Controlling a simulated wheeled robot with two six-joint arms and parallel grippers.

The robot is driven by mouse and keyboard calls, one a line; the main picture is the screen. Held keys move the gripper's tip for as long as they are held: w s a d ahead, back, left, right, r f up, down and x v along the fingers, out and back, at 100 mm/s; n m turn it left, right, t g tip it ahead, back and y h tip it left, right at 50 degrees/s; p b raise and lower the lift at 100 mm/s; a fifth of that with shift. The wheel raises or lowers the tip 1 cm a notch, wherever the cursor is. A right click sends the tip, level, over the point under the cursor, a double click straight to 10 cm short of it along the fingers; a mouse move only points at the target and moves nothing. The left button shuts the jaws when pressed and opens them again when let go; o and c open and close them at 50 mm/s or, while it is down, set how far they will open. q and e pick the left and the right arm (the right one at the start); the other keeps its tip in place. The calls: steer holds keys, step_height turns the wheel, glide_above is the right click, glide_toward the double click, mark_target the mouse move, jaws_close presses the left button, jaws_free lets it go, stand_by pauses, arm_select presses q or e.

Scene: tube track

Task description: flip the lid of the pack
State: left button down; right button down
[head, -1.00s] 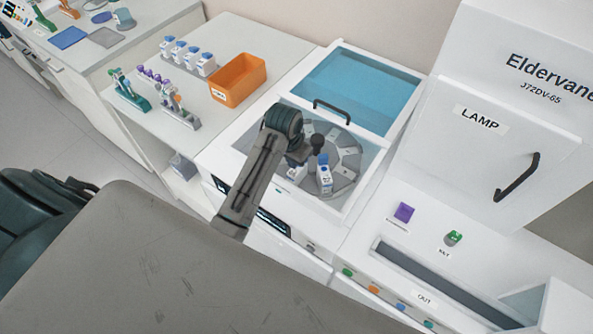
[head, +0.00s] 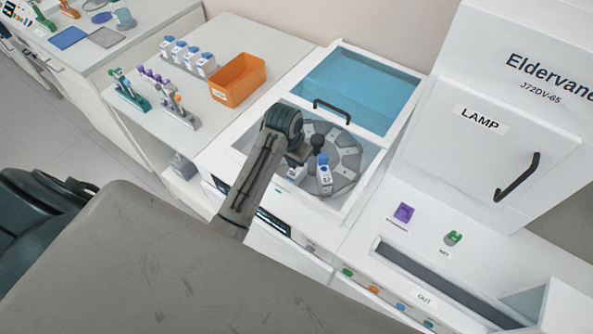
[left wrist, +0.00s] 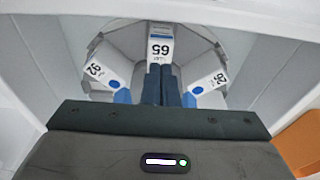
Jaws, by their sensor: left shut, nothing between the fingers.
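A white pack with a blue lid (head: 324,178) stands on the grey round carousel (head: 347,160) inside the open white machine. Another white pack (head: 297,173) is partly hidden behind my left arm. In the left wrist view, a white pack marked 65 (left wrist: 160,45) stands in the middle, with a pack marked 92 on the left (left wrist: 102,70) and a third pack on the right (left wrist: 212,80). My left gripper (head: 318,146) is over the carousel. Its blue fingers (left wrist: 166,68) are shut and empty, close to the 65 pack. I cannot tell whether they touch it.
The machine's walls close in around my gripper. An orange bin (head: 238,82), tube racks (head: 180,110) and several packs stand on the left counter. The lamp machine (head: 490,130) is at right.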

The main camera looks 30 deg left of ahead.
mark_target(293, 172)
arm_select(q)
steer(key=shift+f+b, duration=0.55)
steer(key=shift+f, duration=1.2)
stand_by(0.3)
steer(key=shift+r+p, duration=0.9)
steer(key=shift+r, duration=1.95)
steer(key=w+d, duration=0.1)
steer(key=w, duration=0.8)
steer(key=shift+d, duration=0.15)
steer(key=shift+f, duration=0.15)
steer(key=shift+f, duration=1.8)
